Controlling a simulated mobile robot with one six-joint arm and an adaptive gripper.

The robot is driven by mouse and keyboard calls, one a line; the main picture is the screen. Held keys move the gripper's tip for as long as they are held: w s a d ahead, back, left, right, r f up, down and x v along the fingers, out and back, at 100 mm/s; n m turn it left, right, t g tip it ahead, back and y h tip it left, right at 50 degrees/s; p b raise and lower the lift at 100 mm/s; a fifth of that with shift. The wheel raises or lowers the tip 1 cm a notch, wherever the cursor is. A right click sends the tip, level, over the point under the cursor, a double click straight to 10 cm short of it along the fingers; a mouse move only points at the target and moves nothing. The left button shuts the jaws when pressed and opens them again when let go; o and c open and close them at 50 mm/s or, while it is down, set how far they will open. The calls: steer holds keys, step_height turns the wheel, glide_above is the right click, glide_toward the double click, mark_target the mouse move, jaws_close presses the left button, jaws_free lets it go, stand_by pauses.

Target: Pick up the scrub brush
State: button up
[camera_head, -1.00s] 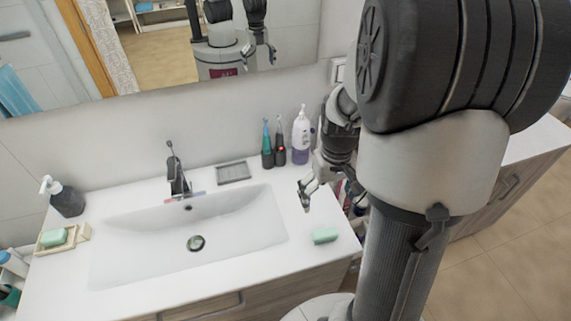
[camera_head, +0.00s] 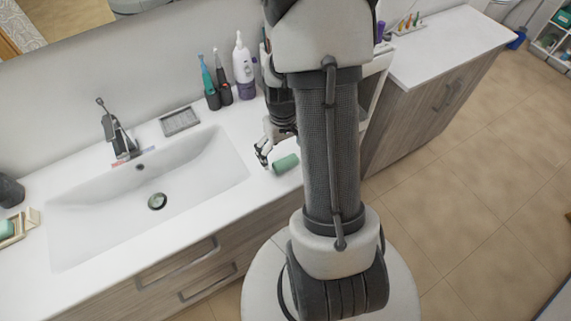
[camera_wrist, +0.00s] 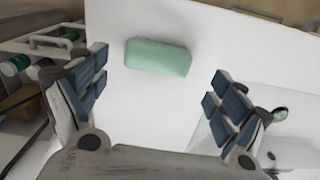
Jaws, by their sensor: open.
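A mint-green rounded block (camera_head: 286,163) lies on the white counter right of the basin. It also shows in the wrist view (camera_wrist: 157,57), ahead of my fingers and between their lines. No bristles show on it, and I cannot tell whether it is the scrub brush. No other thing is clearly a scrub brush. My gripper (camera_head: 263,152) is close beside the block at its left in the head view, and seems apart from it. In the wrist view my gripper (camera_wrist: 157,78) is open and empty, its dark-padded fingers spread wide.
The sink basin (camera_head: 157,200) is left of my gripper. Toothbrushes (camera_head: 210,85), a purple-white bottle (camera_head: 243,68) and a grey dish (camera_head: 180,121) stand behind. A shelf with several bottles (camera_wrist: 38,68) is left in the wrist view. My arm hides part of the counter.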

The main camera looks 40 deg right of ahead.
mark_target(284, 158)
steer(key=f, duration=0.2)
steer(key=f+b, duration=0.1)
steer(key=f, duration=0.1)
steer(key=shift+d, duration=0.25)
steer(key=shift+r, duration=0.1)
steer(key=shift+c, duration=0.4)
steer(key=c, duration=1.1)
